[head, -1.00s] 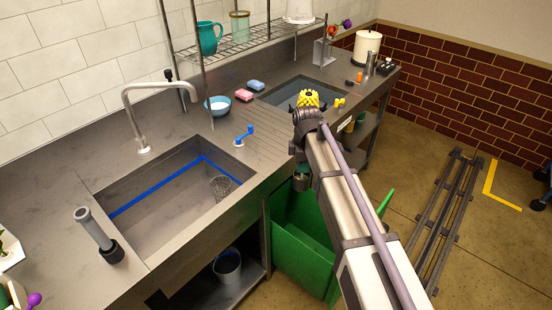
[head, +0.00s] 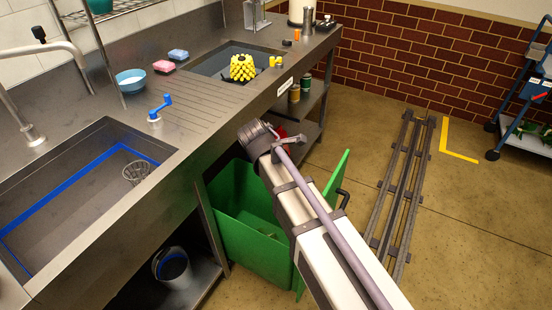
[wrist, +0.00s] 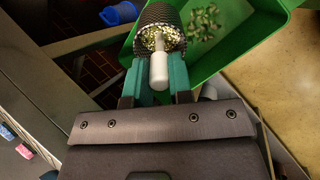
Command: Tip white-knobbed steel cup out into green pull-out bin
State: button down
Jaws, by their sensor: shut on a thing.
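The steel cup (wrist: 160,18) shows in the wrist view as a dark perforated cup with pale green scraps inside around its white knob (wrist: 158,72). The teal fingers of my gripper (wrist: 158,82) are shut on it. The open green pull-out bin (wrist: 235,68) lies beyond the cup, with green scraps (wrist: 205,22) inside. The cup's mouth faces back toward the wrist camera. In the head view, the green bin (head: 232,232) is pulled out below the counter and my wrist is above it. My fingers and the cup are hidden there.
The steel counter (head: 195,120) edges the bin on the left. The sink holds another mesh basket (head: 136,172). The bin's green front panel (head: 338,178) rises beside my arm. Floor rails (head: 405,190) lie to the right.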

jog(key=shift+s+a+f+t+h+b, duration=0.15)
jog(key=shift+s+f+t+h+b, duration=0.2)
jog(key=shift+f+t+b, duration=0.4)
jog(key=f+t+h+b, duration=0.1)
jog(key=t+b, duration=0.3)
jog(key=b, duration=0.4)
jog(key=f+t+h+b, duration=0.2)
jog(key=t+h+b, duration=0.1)
jog(key=b, duration=0.5)
jog(key=s+f+t+h+b, duration=0.1)
jog(key=t+h+b, duration=0.2)
jog(key=t+b, duration=0.3)
jog(key=shift+a+f+b, duration=0.25)
jog(key=shift+a+b, duration=0.05)
jog(key=shift+b, duration=0.95)
jog(key=shift+r, duration=0.1)
